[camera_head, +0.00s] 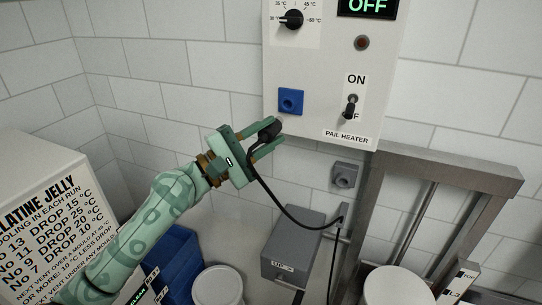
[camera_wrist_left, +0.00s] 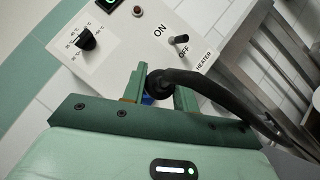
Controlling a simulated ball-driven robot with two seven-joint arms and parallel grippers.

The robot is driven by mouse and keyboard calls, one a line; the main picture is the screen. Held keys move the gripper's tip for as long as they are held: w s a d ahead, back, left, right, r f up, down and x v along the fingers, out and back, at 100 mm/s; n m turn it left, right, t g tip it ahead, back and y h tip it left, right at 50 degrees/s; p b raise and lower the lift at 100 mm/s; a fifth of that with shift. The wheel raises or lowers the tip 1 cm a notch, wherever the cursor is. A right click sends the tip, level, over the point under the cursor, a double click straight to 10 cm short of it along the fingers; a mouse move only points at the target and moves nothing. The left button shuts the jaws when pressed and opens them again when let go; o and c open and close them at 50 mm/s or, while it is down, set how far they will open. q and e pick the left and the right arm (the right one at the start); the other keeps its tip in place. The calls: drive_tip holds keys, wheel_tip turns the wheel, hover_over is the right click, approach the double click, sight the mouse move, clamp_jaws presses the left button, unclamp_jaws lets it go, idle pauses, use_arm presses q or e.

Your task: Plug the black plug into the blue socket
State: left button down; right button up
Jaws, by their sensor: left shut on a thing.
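My left gripper (camera_head: 266,137) is shut on the black plug (camera_head: 269,131), just below and left of the blue socket (camera_head: 291,101) on the panel's lower left. The plug is apart from the socket in the head view. In the left wrist view the plug (camera_wrist_left: 159,84) sits between the fingers, with its thick black cable running off to the right. Only a bit of blue (camera_wrist_left: 147,99) shows behind the plug there; most of the socket is hidden. My right gripper is not in view.
The heater panel (camera_head: 330,70) carries a dial (camera_head: 291,19), a toggle switch (camera_head: 350,106) and an OFF display (camera_head: 368,7). A grey wall socket (camera_head: 345,175) sits below it. The cable (camera_head: 292,220) hangs toward a metal frame (camera_head: 440,168). A grey box (camera_head: 297,240) stands below.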

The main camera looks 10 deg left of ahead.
use_arm(q)
drive_tip(key=shift+w+a+r, duration=0.2)
drive_tip(key=shift+a+r, duration=0.05)
drive_tip(key=shift+a, duration=0.05)
drive_tip(key=shift+w+a, duration=0.1)
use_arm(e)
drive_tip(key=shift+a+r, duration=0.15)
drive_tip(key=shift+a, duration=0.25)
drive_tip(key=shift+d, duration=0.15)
